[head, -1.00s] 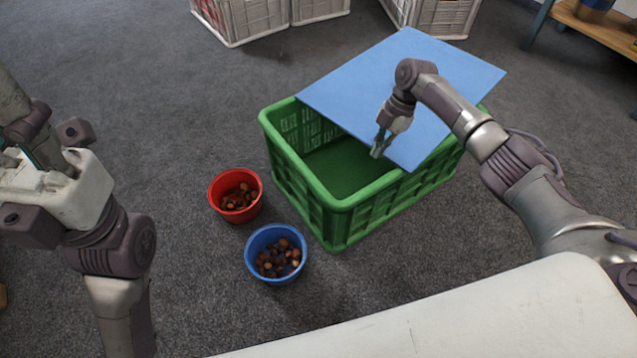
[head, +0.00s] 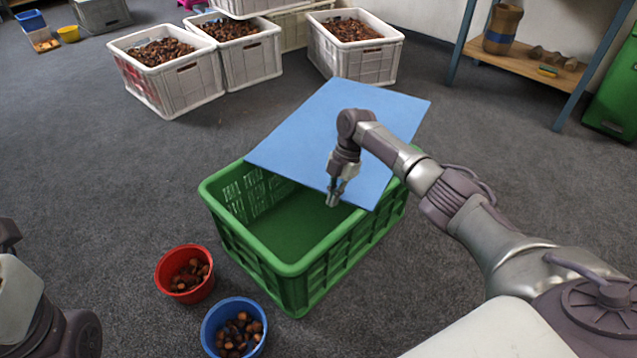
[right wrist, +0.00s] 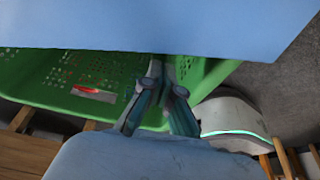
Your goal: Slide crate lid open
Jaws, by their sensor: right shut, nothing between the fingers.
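The green crate (head: 300,268) stands on the floor in the head view, its near-left part open and showing a bare green floor inside. The flat blue lid (head: 300,125) lies over its far-right part and sticks out past the far side. My right gripper (head: 334,198) is shut and empty at the lid's near edge, over the opening. In the right wrist view, the fingers (right wrist: 167,68) reach to the edge of the lid (right wrist: 130,25); I cannot tell whether they touch it. Only part of my left arm shows at the left edge; its fingers are out of frame.
A red bowl (head: 164,280) and a blue bowl (head: 208,335), both holding chestnuts, stand close to the crate's near-left side. White crates of chestnuts (head: 190,98) stand behind. A shelf (head: 525,58) is at the back right.

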